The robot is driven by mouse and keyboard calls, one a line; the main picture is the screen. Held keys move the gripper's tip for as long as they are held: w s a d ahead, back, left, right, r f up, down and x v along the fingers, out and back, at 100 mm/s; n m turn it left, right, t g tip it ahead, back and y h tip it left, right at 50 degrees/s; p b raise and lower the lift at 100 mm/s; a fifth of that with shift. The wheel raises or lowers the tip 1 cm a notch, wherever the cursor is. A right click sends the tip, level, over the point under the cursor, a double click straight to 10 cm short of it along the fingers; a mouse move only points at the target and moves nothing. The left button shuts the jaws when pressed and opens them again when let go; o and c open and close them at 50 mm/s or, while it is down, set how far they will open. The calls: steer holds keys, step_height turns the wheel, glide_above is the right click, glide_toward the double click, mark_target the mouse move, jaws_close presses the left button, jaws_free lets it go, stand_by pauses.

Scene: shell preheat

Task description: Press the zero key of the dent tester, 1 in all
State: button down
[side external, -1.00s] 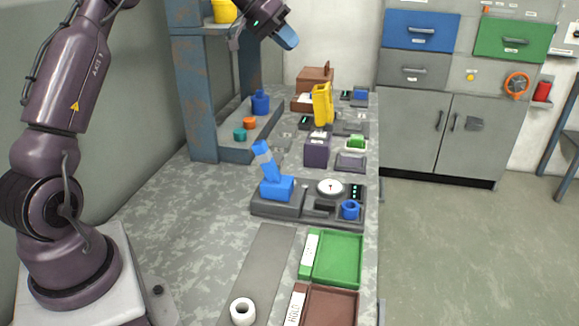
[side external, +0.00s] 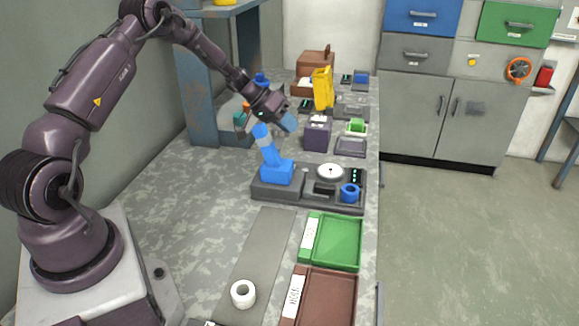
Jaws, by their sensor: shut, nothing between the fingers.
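The dent tester is a dark grey base (side external: 283,191) on the bench. It carries a blue lever with a blue block foot (side external: 276,173), a round white dial (side external: 331,172), a small panel with lit keys (side external: 355,176) and a blue ring (side external: 349,193). I cannot tell which key is the zero key at this size. My gripper (side external: 289,122) hangs above and behind the tester, close to the top of the blue lever in the picture. Its blue-tipped fingers are shut and hold nothing. I cannot tell whether it touches the lever.
A green tray (side external: 340,243) and a brown tray (side external: 330,300) lie in front of the tester. A white ring (side external: 243,294) sits on a grey strip. A purple box (side external: 318,134) and a yellow object (side external: 322,90) stand behind. A blue-grey post (side external: 203,95) rises at left.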

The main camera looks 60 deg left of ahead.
mark_target(288, 165)
steer(key=shift+f, duration=0.1)
steer(key=shift+f, duration=4.3)
steer(key=shift+f, duration=0.4)
steer(key=shift+f, duration=0.45)
steer(key=shift+r, duration=0.85)
steer(key=shift+r, duration=2.5)
